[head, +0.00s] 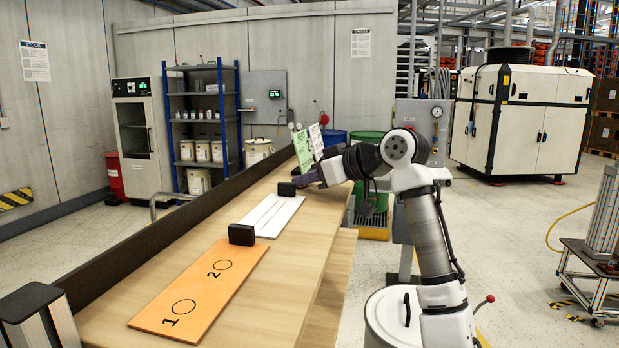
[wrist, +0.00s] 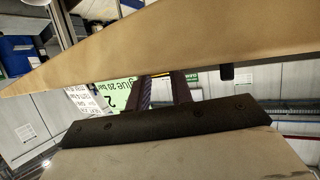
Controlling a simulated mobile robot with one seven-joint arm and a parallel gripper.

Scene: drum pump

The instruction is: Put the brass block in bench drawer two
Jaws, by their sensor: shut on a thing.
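My gripper (head: 309,178) is low over the far part of the wooden bench, in front of some upright cards, near a small black block. Its two dark fingers (wrist: 163,92) also show in the wrist view, close together, with their tips at the edge of a wood-coloured band. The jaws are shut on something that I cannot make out. I cannot identify the brass block in either view. I cannot make out drawer two; the bench front is seen at a steep angle.
An orange board (head: 200,288) marked 1 and 2 lies on the near bench top (head: 290,266). A white slotted board (head: 272,215) lies beyond it. Black blocks (head: 241,234) (head: 287,188) stand by the boards. Green and white cards (head: 302,151) stand at the far end.

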